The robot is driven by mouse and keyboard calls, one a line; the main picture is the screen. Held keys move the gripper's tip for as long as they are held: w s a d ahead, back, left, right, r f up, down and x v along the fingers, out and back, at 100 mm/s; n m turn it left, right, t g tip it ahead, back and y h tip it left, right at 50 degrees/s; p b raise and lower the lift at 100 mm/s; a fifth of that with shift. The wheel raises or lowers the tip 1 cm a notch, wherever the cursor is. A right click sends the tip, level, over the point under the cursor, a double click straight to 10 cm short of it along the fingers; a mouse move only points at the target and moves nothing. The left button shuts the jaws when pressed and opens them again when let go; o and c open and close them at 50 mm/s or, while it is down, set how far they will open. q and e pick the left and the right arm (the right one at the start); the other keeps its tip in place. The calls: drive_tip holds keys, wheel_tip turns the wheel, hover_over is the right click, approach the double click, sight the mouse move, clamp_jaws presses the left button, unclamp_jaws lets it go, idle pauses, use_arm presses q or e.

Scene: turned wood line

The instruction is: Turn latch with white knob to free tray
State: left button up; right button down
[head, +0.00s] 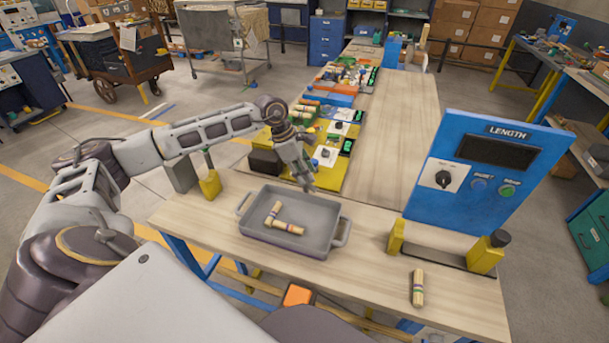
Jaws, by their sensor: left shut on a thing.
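A grey tray (250,245) with a handle at each end sits on the near wooden bench. Two pale turned wood pieces lie in it, one upper left (273,211) and one lower (288,227). My right gripper is not in view.
A blue LENGTH panel (453,205) stands at the right, with a yellow-ended gauge (484,256) below it. A loose wood piece (417,288) lies at the bench's front right.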

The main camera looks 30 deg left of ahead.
use_arm(q)
drive_tip(key=shift+n, duration=0.3)
drive_tip(key=shift+f+n+t+b, duration=0.1)
drive_tip(key=shift+n+t+b, duration=0.3)
drive_tip(key=shift+n+b, duration=0.2)
drive_tip(key=shift+n+t+y+b, duration=0.45)
drive_tip(key=shift+n+b, duration=0.55)
drive_tip(key=shift+n, duration=0.3)
drive_tip(key=shift+s, duration=0.1)
drive_tip(key=shift+n+y+b, duration=0.25)
drive_tip(key=shift+n+b, duration=0.1)
drive_tip(key=shift+n, duration=0.25)
drive_tip(key=o, duration=1)
drive_tip(key=shift+d, duration=0.1)
drive_tip(key=shift+v, duration=0.8)
drive_tip(key=v, duration=1)
drive_tip(key=shift+r, duration=0.3)
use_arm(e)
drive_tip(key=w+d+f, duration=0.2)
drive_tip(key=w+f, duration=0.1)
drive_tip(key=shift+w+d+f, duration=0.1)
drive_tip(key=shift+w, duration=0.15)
